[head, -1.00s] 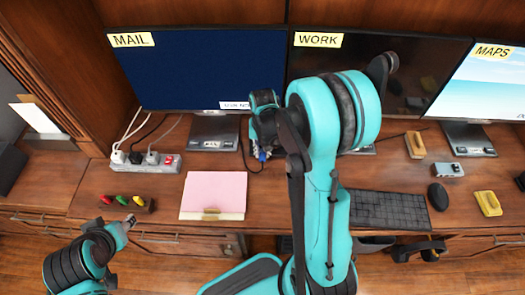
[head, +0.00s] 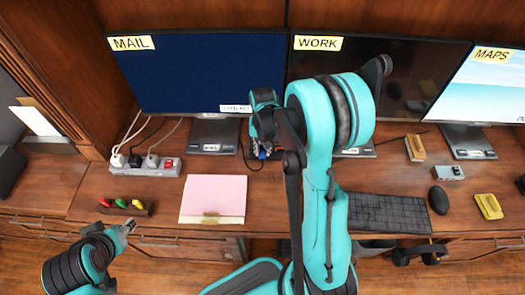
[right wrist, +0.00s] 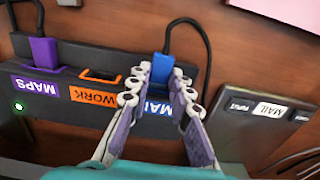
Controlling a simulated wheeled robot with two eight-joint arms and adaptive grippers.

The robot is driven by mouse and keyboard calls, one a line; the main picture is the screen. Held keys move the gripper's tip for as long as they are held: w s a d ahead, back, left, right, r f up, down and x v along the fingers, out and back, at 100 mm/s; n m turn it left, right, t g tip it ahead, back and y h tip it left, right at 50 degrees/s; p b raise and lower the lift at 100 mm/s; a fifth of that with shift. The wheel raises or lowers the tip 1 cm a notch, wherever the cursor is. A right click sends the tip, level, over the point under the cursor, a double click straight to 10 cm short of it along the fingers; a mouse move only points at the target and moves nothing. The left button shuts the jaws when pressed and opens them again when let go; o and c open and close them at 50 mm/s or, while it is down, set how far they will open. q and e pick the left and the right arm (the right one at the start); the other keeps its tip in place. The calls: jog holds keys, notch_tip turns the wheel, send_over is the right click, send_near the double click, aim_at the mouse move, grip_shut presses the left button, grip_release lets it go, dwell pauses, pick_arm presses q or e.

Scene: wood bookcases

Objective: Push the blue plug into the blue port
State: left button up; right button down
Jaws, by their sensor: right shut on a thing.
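The blue plug (right wrist: 163,66), with a dark cable, is between the fingertips of my right gripper (right wrist: 160,82). The gripper is shut on it. The plug is at the right end of a dark port block (right wrist: 112,62), in the section with the partly covered MAIL label (right wrist: 155,106). The fingers hide the blue port, so I cannot tell how deep the plug sits.
A purple plug (right wrist: 44,52) sits in the MAPS section, and the orange WORK port (right wrist: 101,76) is empty. A dark monitor base (right wrist: 262,112) is close on the right. A power strip (head: 140,165), pink paper (head: 214,196) and keyboard (head: 385,212) lie on the desk.

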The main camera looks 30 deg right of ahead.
aim_at(263, 151)
jog(key=shift+w+d, duration=0.15)
jog(key=shift+w, duration=0.15)
jog(key=c, duration=1.3)
grip_release()
notch_tip(263, 151, up, 12)
jog(key=shift+s, duration=0.1)
jog(key=s+a+r+n+t, duration=0.3)
jog(key=s+a+n+t, duration=0.3)
jog(key=s+a, duration=0.6)
jog(key=shift+s+r+t, duration=0.3)
jog(key=shift+s+t, duration=0.3)
jog(key=shift+s, duration=0.05)
